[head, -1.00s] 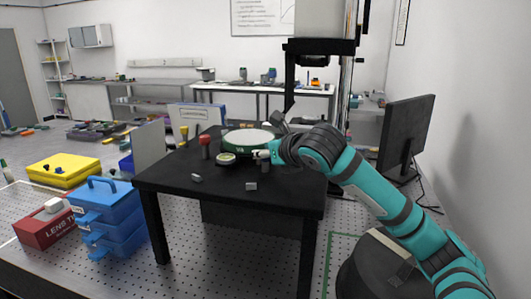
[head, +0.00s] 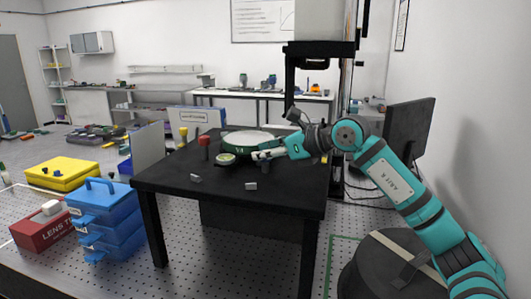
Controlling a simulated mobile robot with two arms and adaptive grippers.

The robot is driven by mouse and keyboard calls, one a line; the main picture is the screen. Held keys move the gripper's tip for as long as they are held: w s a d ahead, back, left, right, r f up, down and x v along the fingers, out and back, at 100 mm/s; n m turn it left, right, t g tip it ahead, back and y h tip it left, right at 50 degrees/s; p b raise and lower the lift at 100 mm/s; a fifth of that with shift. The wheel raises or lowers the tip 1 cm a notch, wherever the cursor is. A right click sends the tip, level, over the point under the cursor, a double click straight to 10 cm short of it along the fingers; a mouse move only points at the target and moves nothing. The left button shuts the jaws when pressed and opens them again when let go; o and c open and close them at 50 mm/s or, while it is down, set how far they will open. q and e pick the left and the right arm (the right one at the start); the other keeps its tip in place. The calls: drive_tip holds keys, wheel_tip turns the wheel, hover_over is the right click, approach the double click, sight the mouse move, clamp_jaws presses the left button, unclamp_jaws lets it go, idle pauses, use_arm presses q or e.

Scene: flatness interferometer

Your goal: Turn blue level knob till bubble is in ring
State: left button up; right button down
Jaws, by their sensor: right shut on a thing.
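The round bubble level (head: 226,159), with a pale green top, sits on the black table in front of the green-rimmed round plate (head: 246,142). The bubble and ring are too small to make out. My right gripper (head: 262,155) is just right of the level, low at the front of the plate. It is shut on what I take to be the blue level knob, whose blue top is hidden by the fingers. A red knob (head: 204,141) stands left of the plate and a yellow knob (head: 184,131) behind it. My left gripper is not in view.
The black table (head: 180,185) carries two small grey blocks (head: 251,186) near its front. A dark column rises behind the plate. A monitor (head: 408,135) stands at right. Blue drawers (head: 103,215) and a yellow case (head: 62,173) are at left. The table's front is mostly clear.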

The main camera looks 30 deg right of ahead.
drive_tip(key=shift+y, duration=0.3)
drive_tip(key=c, duration=1)
unclamp_jaws()
drive_tip(key=shift+c, duration=0.2)
drive_tip(key=shift+s, duration=0.1)
drive_tip(key=v, duration=0.8)
drive_tip(key=shift+f, duration=0.1)
drive_tip(key=shift+v, duration=1.25)
drive_tip(key=shift+s+d+r, duration=0.2)
drive_tip(key=shift+s+r, duration=0.25)
drive_tip(key=shift+s, duration=0.15)
